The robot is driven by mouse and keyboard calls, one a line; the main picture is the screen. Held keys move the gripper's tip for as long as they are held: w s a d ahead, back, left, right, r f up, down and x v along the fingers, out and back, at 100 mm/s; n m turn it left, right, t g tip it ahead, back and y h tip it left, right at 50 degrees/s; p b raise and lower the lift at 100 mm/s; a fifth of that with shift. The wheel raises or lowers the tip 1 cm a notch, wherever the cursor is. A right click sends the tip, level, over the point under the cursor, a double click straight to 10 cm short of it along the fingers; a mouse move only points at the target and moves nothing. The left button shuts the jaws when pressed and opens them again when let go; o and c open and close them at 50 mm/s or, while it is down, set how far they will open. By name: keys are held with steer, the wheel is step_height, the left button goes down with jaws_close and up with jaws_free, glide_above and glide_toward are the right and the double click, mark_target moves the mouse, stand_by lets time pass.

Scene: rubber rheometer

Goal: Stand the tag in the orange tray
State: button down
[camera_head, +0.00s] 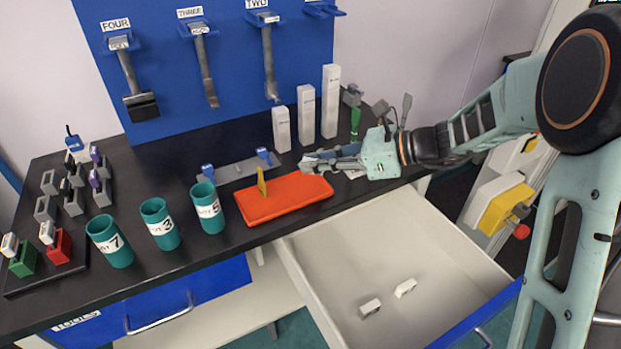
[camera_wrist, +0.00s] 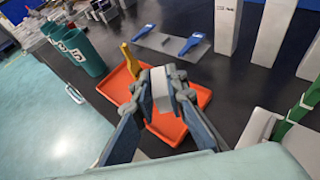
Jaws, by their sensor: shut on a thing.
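The orange tray (camera_head: 290,200) lies flat on the black bench near its front edge. It also shows in the wrist view (camera_wrist: 118,92), partly hidden by my fingers. My gripper (camera_head: 308,163) is above the tray's right rear side. In the wrist view my gripper (camera_wrist: 160,88) is shut on a small pale block (camera_wrist: 162,92), which looks like the tag. Any writing on it cannot be read. A thin yellow piece (camera_head: 262,182) stands upright at the tray's left part. It also shows in the wrist view (camera_wrist: 129,58), apart from my fingers.
Green cups (camera_head: 208,207) stand left of the tray. A grey plate with blue pieces (camera_head: 235,168) lies behind it. Tall pale blocks (camera_head: 306,118) stand at the back. An open drawer (camera_head: 395,250) below the bench front holds two small white pieces (camera_head: 405,288).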

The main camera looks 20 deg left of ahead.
mark_target(311, 185)
steer(key=shift+w+a+f, duration=0.2)
steer(key=shift+a+f, duration=0.15)
steer(key=shift+f, duration=0.1)
steer(key=shift+w+a+f+b, duration=0.1)
steer(key=shift+a+f+b, duration=0.1)
steer(key=shift+f, duration=0.75)
steer(key=shift+w+a+f+b, duration=0.1)
steer(key=shift+f+b, duration=0.1)
steer(key=shift+f, duration=0.75)
steer(key=shift+f, duration=0.2)
steer(key=c, duration=1.9)
jaws_free()
steer(key=shift+r, duration=0.1)
steer(key=shift+c, duration=0.2)
